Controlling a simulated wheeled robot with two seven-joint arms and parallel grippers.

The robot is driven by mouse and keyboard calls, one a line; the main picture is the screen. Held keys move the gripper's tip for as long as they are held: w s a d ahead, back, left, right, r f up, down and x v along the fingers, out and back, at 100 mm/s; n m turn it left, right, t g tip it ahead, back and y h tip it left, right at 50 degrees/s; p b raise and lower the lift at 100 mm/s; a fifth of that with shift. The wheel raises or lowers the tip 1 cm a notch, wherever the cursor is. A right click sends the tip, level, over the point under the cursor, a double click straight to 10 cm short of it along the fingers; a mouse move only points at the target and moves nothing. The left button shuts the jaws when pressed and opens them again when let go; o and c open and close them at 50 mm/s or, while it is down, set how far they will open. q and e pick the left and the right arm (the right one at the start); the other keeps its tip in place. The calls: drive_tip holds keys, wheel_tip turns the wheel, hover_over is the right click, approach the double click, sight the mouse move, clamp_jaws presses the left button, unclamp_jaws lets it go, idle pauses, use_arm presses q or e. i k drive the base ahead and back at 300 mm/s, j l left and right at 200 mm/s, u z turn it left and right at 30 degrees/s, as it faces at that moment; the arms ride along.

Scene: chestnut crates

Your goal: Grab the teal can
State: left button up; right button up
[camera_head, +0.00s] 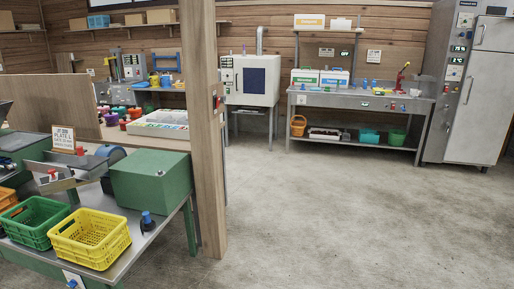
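I cannot make out a teal can for certain. Several small coloured pots (112,118) stand on the wooden counter behind the green machine at the left, too small to tell apart. Small blue and red items (365,85) sit on the steel bench (345,99) at the back, also too small to name. Neither of my grippers shows in the head view.
A wooden post (205,130) stands left of centre. Left of it, a metal table holds a green machine (150,182), a yellow crate (92,240) and a green crate (35,222). A tall steel cabinet (470,90) stands at the right. The concrete floor (350,215) is clear.

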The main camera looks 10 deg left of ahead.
sight(120, 110)
drive_tip(key=i+z, duration=0.15)
drive_tip(key=i, duration=4)
drive_tip(key=i+l+u, duration=0.1)
drive_tip(key=i+u, duration=0.35)
drive_tip(key=i, duration=1)
drive_tip(key=i+l+u, duration=0.1)
drive_tip(key=i+u, duration=0.15)
drive_tip(key=i, duration=1.2)
drive_tip(key=i+u, duration=0.3)
drive_tip(key=i, duration=0.3)
drive_tip(key=i+l+u, duration=0.3)
drive_tip(key=i, duration=0.3)
drive_tip(key=i+j+u, duration=0.2)
drive_tip(key=i+u, duration=0.15)
drive_tip(key=u, duration=0.15)
drive_tip(key=i+j+u, duration=0.1)
drive_tip(key=i+u, duration=0.25)
drive_tip(key=u, duration=0.15)
drive_tip(key=i+l+u, duration=0.1)
drive_tip(key=i+u, duration=0.4)
drive_tip(key=i+j+u, duration=0.35)
drive_tip(key=i+u, duration=0.75)
